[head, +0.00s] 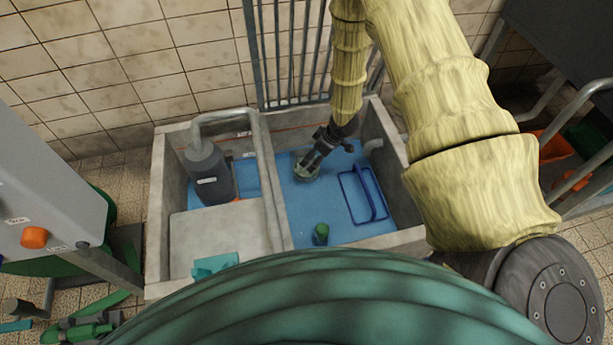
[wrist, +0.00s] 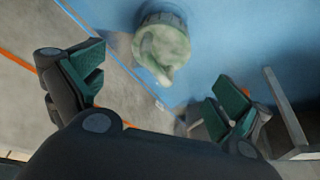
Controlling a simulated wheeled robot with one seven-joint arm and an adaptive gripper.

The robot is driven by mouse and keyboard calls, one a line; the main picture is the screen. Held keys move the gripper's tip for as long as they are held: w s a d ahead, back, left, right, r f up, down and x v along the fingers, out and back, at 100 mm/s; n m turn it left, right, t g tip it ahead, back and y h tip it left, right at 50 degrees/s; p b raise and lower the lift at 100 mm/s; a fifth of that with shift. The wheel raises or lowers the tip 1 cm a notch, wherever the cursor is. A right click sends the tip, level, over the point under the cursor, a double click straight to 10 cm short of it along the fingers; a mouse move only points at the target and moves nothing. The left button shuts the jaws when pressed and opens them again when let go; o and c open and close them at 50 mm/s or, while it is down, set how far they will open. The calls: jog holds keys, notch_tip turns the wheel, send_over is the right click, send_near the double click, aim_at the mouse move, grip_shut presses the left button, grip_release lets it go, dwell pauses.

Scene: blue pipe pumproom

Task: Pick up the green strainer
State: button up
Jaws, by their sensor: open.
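A round, pale green basket-like thing, which looks like the green strainer (wrist: 162,45), lies on the blue floor of a concrete basin. In the head view the strainer (head: 305,170) is at the tip of my gripper (head: 313,158), which partly covers it. In the wrist view my gripper (wrist: 158,88) is open, with its green-padded fingers spread wide. The strainer is ahead of the gap between them, and nothing is held. I cannot tell how far below the fingertips it is.
A small dark green cylinder (head: 320,234) stands nearer in the basin. A blue wire frame (head: 362,195) lies to the right. Concrete walls (head: 156,205) surround the basin, with metal bars (head: 290,60) behind.

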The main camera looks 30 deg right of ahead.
aim_at(307, 166)
jog(key=b+x, duration=0.2)
jog(key=x, duration=0.3)
jog(key=shift+w+f, duration=0.1)
jog(key=shift+f, duration=0.3)
jog(key=b+x, duration=0.3)
jog(key=x, duration=0.1)
jog(key=shift+a+f+b, duration=0.1)
jog(key=shift+f+b, duration=0.15)
jog(key=shift+b, duration=0.1)
jog(key=shift+a+f, duration=0.1)
jog(key=shift+f, duration=0.2)
jog(key=shift+r, duration=0.1)
jog(key=c, duration=1)
